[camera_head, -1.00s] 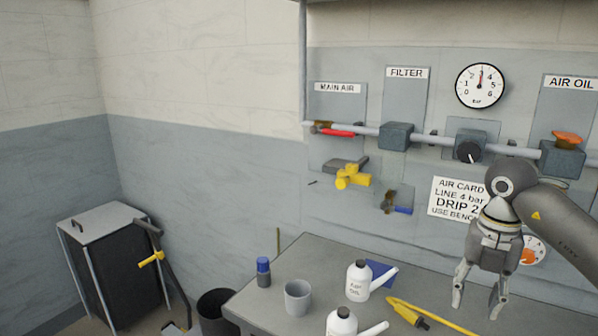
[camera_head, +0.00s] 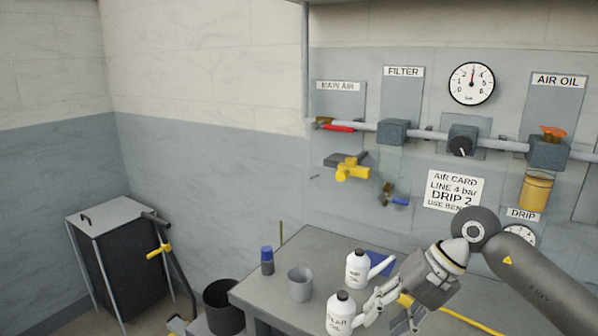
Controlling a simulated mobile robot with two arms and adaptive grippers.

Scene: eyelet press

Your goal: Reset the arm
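My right gripper (camera_head: 388,322) hangs over the bench at the lower right, its arm coming in from the right. Its two fingers point down and left and stand apart, with nothing visibly held. One finger overlaps the spout of the nearer white oil bottle (camera_head: 341,315) in the picture; I cannot tell whether they touch. My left gripper is not in view.
The grey bench (camera_head: 318,246) also holds another white bottle (camera_head: 357,269), a grey cup (camera_head: 300,284), a blue-capped container (camera_head: 267,262) and a yellow tool (camera_head: 462,318) partly behind my gripper. A black bin (camera_head: 222,308) stands left. Wall piping (camera_head: 350,125) runs above.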

